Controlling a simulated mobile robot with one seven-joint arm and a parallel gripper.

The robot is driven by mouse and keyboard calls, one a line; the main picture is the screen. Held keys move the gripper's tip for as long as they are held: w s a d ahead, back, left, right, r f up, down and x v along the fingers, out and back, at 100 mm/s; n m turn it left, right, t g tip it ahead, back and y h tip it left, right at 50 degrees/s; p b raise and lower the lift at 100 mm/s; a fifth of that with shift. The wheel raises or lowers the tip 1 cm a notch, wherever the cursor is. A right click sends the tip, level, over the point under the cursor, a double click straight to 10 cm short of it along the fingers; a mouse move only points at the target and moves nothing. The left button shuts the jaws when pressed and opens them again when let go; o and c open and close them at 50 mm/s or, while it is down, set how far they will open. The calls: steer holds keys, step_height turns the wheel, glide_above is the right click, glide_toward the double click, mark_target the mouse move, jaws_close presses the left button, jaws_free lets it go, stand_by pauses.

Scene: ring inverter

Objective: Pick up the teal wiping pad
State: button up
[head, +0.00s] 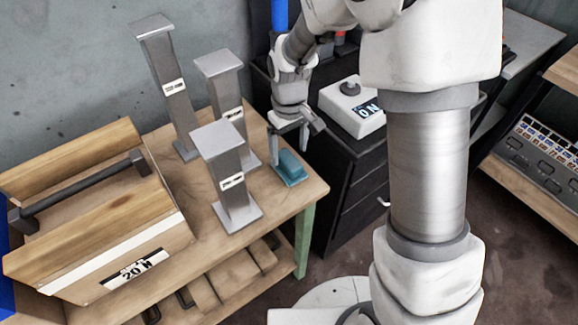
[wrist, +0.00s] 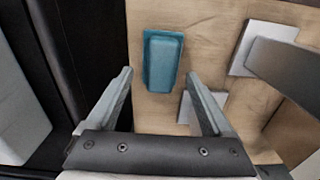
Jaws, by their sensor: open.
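The teal wiping pad (head: 289,167) lies on the wooden table (head: 280,198) near its right edge, beside the grey metal posts. In the wrist view the pad (wrist: 162,60) lies ahead of my fingertips, roughly between their lines. My gripper (head: 290,142) is just above the pad in the head view, fingers pointing down. In the wrist view my gripper (wrist: 160,75) has its two fingers spread apart with nothing between them.
Three grey posts, the nearest (head: 228,172) closest to the pad, stand left of my gripper. A wooden box with a dark handle (head: 85,190) sits at the table's left. A white box with a knob (head: 350,105) stands on the black cabinet (head: 345,165) to the right.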

mark_target(289, 159)
step_height(289, 159, down, 4)
steer(key=shift+s+r+b, duration=0.1)
steer(key=shift+b, duration=0.35)
jaws_close()
